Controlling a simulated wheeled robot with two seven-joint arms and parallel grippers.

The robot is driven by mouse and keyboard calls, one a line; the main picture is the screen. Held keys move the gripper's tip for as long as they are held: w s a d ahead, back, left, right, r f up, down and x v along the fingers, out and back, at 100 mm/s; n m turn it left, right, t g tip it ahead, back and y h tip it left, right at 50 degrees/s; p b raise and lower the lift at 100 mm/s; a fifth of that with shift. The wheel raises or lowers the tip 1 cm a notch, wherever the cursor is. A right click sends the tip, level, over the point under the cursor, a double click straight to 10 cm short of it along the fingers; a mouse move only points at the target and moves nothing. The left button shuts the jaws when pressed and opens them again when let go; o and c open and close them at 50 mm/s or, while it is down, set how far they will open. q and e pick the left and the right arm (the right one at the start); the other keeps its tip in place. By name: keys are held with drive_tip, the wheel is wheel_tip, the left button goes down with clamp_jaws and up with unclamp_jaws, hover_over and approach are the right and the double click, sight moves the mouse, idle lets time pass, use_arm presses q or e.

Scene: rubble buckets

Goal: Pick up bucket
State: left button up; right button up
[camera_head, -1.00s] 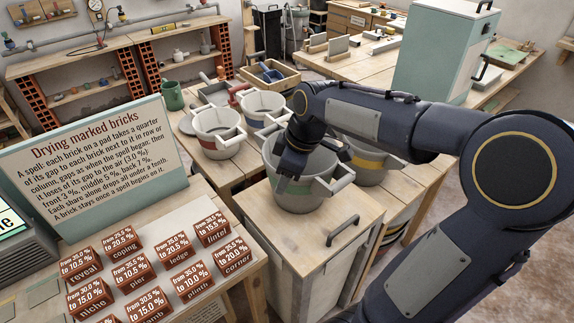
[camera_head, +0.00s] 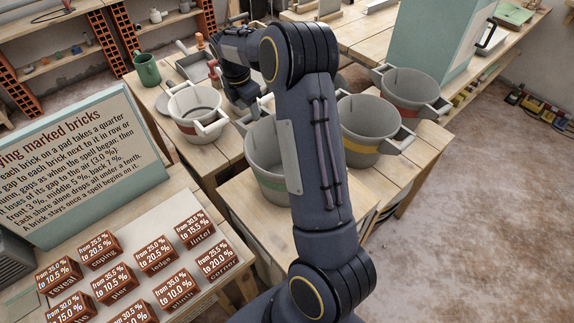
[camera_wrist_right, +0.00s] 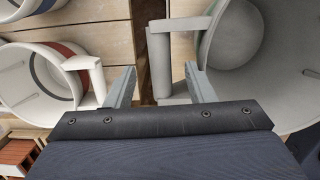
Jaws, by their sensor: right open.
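Several grey buckets with coloured bands and side handles stand on the wooden tops. The green-banded bucket (camera_head: 262,163) is nearest, partly hidden by my right arm. A paler red-banded bucket (camera_head: 195,116) stands to its left, and a yellow-banded one (camera_head: 364,137) to its right. Another red-banded bucket (camera_head: 411,92) stands farther right. My right gripper (camera_head: 244,97) is beyond the green-banded bucket. My left gripper is out of view.
A sign about drying marked bricks (camera_head: 85,165) stands at the left, behind rows of labelled bricks (camera_head: 157,254). A green jug (camera_head: 147,70) stands at the back left. A pale green cabinet (camera_head: 440,50) stands at the back. Open floor (camera_head: 500,180) lies at the right.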

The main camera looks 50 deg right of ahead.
sight(250, 114)
drive_tip(key=f, duration=0.1)
drive_tip(key=f+b, duration=0.2)
drive_tip(key=shift+d+f, duration=0.1)
drive_tip(key=shift+d, duration=0.15)
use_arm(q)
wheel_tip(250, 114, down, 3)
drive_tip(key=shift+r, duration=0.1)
use_arm(e)
clamp_jaws()
